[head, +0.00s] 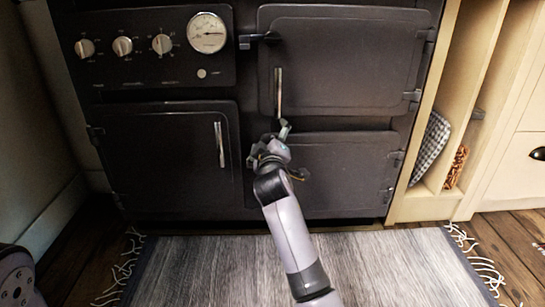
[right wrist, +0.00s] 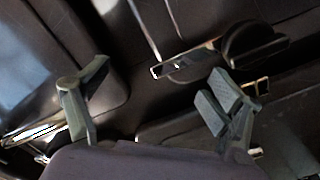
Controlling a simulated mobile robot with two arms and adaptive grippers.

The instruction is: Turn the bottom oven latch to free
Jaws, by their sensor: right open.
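My right gripper (head: 269,145) is in front of the dark range at the upper left corner of the lower right oven door (head: 345,170). In the right wrist view, the two fingers of the right gripper (right wrist: 157,88) are spread wide with nothing between their pads. A latch (right wrist: 185,66) with a metal-edged lever and a dark round pivot shows just beyond the fingers, apparently the bottom oven latch. No clear contact shows. In the head view my gripper hides this latch. The lower right door looks closed. My left gripper is out of view.
The upper right door (head: 345,60) has a vertical handle (head: 278,92) just above my gripper and a dark latch (head: 258,38). The lower left door (head: 165,155) has a handle (head: 219,145) left of my gripper. A fringed rug (head: 380,265) lies on the floor in front.

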